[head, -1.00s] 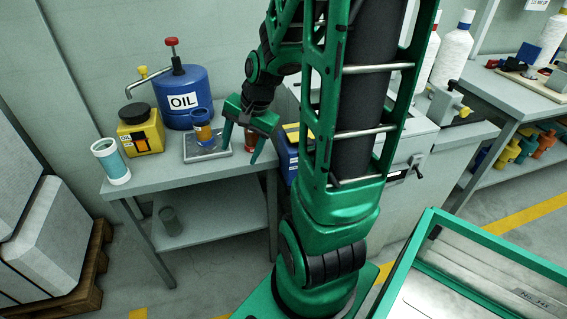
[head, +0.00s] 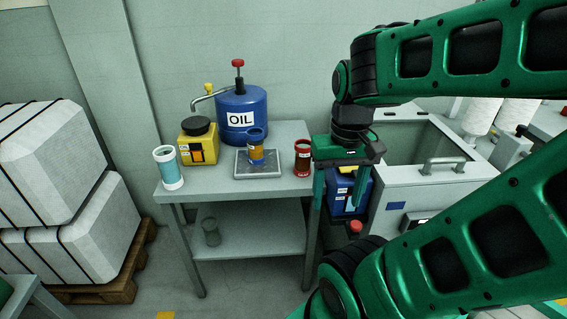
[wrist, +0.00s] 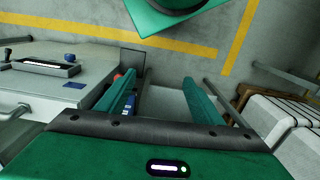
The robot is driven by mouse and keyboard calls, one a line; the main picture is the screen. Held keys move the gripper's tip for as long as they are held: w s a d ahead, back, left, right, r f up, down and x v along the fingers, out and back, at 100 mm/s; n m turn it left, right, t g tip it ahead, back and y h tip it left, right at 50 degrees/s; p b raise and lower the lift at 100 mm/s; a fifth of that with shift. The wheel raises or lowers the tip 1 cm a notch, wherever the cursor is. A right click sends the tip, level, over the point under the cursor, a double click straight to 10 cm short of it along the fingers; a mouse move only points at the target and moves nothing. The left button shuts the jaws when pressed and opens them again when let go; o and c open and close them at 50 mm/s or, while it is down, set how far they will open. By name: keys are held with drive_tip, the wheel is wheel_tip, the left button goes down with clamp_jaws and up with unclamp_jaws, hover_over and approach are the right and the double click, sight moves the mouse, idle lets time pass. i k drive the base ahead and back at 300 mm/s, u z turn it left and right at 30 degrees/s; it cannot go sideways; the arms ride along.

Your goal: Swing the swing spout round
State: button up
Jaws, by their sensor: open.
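The swing spout (head: 205,100) is a grey bent pipe with a yellow knob at its outer end. It reaches left from the blue oil drum (head: 241,113), over the yellow can, in the head view. The drum has a red-topped pump on top and stands at the back of the grey table. My gripper (head: 339,200) points down beyond the table's right end, to the right of the drum and apart from the spout. Its two green fingers are spread and empty. In the wrist view my gripper (wrist: 159,82) is also open, above the floor; the spout is not seen there.
On the table (head: 278,187) stand a yellow can (head: 199,146), a white-teal cup (head: 168,168), a blue-amber cup (head: 256,147) on a scale plate (head: 242,168) and a red cup (head: 302,158). A blue jug (head: 345,195) and grey machine (head: 400,190) are close to my gripper.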

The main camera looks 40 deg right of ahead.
sight(208, 87)
drive_tip(key=u, duration=0.3)
drive_tip(key=i, duration=1.15)
drive_tip(key=z, duration=0.35)
